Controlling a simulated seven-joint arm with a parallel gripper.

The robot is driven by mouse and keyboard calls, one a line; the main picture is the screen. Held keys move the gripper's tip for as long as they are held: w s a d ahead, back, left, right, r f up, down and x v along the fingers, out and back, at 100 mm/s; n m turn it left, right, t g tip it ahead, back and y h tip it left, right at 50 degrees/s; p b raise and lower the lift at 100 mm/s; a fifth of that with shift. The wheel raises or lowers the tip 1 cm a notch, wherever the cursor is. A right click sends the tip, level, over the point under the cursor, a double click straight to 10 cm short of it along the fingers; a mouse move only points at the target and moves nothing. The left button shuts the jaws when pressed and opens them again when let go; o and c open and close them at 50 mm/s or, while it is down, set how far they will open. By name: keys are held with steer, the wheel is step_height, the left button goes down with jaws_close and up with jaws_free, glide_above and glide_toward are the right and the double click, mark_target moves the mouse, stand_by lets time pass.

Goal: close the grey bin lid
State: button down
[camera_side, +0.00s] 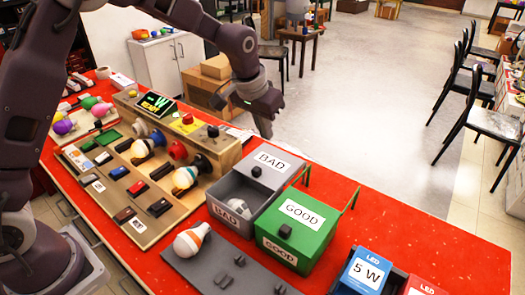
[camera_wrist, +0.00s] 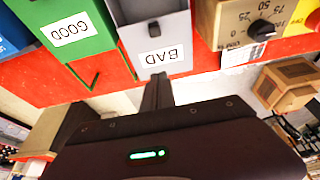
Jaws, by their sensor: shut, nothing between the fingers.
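The grey bin (camera_side: 232,190) stands on the red table, marked BAD on its front. Its grey lid (camera_side: 288,178), also labelled BAD, sits back from the front, so the front part of the bin is open and a white bulb (camera_side: 240,206) shows inside. A black knob (camera_side: 257,171) stands on the lid. In the wrist view the lid (camera_wrist: 183,62) is upside down, its knob (camera_wrist: 154,29) near the top. My gripper (camera_side: 265,130) is shut and empty, beyond the lid's rear edge in the side view. In the wrist view its fingers (camera_wrist: 158,82) point toward that edge; contact cannot be told.
The green GOOD bin (camera_side: 316,252) stands close beside the grey bin, its lid covering the top, with thin green rails (camera_side: 350,203) reaching back. A wooden tester box (camera_side: 222,150) with a dial stands on the other side. Blue LED box (camera_side: 366,272) is at the front right.

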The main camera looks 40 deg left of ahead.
mark_target(266, 169)
steer(key=x, duration=0.8)
steer(key=shift+f, duration=0.35)
steer(key=s, duration=0.3)
steer(key=shift+f, duration=0.25)
steer(key=shift+s, duration=0.35)
steer(key=s, duration=1.1)
steer(key=shift+s, duration=0.35)
steer(key=shift+f, duration=0.1)
